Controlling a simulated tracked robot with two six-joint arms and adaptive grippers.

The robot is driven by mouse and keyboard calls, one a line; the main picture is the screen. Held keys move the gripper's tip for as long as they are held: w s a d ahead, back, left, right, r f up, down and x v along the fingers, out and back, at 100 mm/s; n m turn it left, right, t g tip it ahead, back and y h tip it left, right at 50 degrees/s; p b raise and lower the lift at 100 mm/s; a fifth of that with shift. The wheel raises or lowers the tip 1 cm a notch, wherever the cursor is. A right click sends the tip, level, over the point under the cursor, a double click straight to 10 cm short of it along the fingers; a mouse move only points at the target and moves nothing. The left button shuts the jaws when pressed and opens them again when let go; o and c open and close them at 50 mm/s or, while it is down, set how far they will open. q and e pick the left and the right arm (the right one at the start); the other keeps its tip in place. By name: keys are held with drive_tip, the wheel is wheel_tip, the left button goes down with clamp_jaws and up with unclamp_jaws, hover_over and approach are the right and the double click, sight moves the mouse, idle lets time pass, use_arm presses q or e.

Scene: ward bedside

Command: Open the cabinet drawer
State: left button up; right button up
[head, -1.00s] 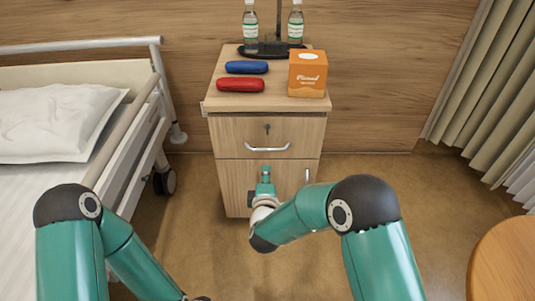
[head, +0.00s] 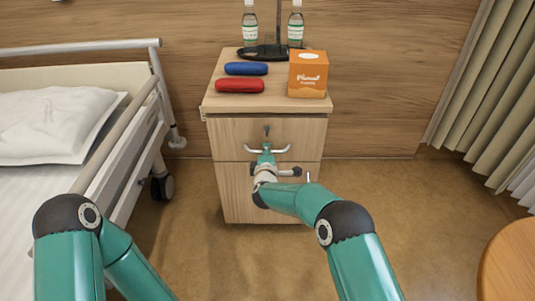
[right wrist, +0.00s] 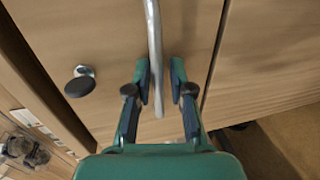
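The wooden bedside cabinet (head: 230,190) stands against the wall. Its top drawer (head: 228,130) looks shut, its front level with the door below. The drawer has a curved metal handle (head: 283,150), which stands upright in the right wrist view (right wrist: 154,40). A key in the lock (head: 267,130) is above the handle. My right gripper (head: 266,150) is at the middle of the handle. In the right wrist view its open fingers (right wrist: 160,78) are on either side of the bar, with the bar nearer the left finger. My left gripper is outside the frames.
On the cabinet top are a blue case (head: 246,68), a red case (head: 240,86), an orange box (head: 308,74) and two bottles (head: 296,28). The bed (head: 130,130) is to the left. A round wooden table (head: 515,265) is at the lower right. Floor in front is clear.

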drive_tip(key=shift+w, duration=0.1)
drive_tip(key=shift+c, duration=0.2)
clamp_jaws()
